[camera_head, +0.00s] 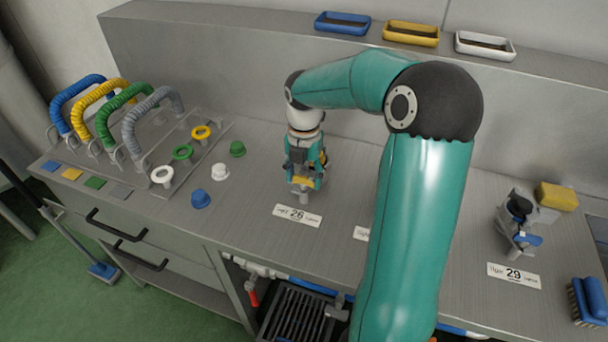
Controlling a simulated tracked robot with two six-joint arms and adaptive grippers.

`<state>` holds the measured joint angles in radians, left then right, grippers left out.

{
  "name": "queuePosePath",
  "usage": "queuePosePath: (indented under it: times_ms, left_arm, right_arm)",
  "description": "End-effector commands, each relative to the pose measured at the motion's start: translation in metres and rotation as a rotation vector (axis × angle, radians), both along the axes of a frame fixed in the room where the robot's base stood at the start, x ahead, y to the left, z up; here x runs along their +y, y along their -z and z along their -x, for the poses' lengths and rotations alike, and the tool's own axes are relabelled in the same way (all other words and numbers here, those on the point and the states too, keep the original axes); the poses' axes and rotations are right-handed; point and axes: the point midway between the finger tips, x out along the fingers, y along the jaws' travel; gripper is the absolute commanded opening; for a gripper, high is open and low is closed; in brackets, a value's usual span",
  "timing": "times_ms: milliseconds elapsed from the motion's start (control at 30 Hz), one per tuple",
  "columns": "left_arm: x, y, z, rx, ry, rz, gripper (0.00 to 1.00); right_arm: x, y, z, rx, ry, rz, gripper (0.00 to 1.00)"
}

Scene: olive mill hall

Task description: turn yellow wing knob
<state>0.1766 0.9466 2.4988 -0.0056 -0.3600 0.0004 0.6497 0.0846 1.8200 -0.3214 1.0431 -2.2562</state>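The yellow wing knob (303,181) sits on a small grey valve on the steel counter, behind a label reading 26. My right gripper (304,172) points down over it, with its fingers around the knob's upper part. The gripper hides much of the knob, and I cannot tell whether the fingers touch it. My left gripper is not in view.
A grey valve with a blue wing knob (530,240) stands behind the label 29 (514,275) at right. A yellow sponge (557,196) and a blue brush (588,302) are near it. Colored hoses (121,113) and caps (200,198) are at left. My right arm hides the middle counter.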

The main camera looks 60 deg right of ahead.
Motion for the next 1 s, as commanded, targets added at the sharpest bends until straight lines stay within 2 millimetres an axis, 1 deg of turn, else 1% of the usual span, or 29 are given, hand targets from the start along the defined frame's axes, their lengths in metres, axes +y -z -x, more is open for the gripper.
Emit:
queuePosePath:
  times_ms: [33, 100, 267, 467, 667, 1000]
  left_arm:
    - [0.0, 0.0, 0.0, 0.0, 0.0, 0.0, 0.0]
    - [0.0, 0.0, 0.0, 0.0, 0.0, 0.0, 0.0]
    - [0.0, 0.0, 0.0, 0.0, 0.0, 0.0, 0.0]
    - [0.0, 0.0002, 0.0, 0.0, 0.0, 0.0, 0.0]
    - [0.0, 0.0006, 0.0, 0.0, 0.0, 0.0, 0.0]
    - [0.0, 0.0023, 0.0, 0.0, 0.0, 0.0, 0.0]
  right_arm:
    - [-0.0001, -0.0002, 0.0, 0.0, 0.0, 0.0, 0.33]
    - [-0.0001, -0.0002, 0.0, 0.0, 0.0, 0.0, 0.23]
    - [-0.0001, -0.0003, -0.0001, 0.0, 0.006, 0.0, 0.23]
    - [-0.0001, -0.0004, -0.0001, 0.0, 0.052, 0.0, 0.23]
    - [-0.0002, -0.0004, -0.0002, -0.001, 0.162, 0.001, 0.23]
    - [-0.0002, -0.0005, -0.0003, -0.001, 0.462, 0.001, 0.23]
